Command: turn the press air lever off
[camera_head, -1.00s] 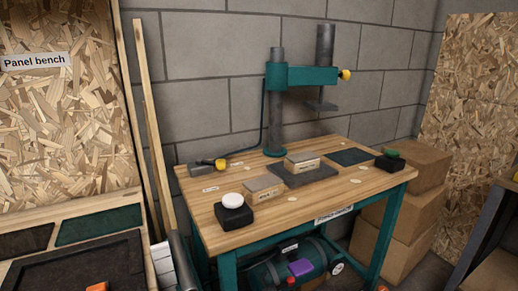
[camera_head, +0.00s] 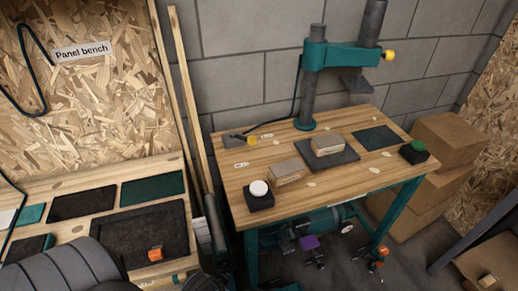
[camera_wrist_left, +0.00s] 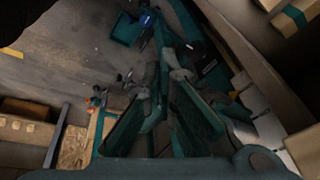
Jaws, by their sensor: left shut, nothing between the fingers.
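The press air lever is a dark handle with a yellow knob (camera_head: 251,139) on a low grey box (camera_head: 232,140) at the back left of the press bench. The handle points right, towards a small white label (camera_head: 267,136); another label (camera_head: 241,164) lies in front of the box. The label text is too small to read. In the left wrist view my left gripper (camera_wrist_left: 168,78) is shut and empty, over the floor area and away from the lever. In the head view a grey link of my arm shows at the lower left. My right gripper is not in view.
Two blocks lie between. Cardboard boxes (camera_head: 440,145) stand at the right.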

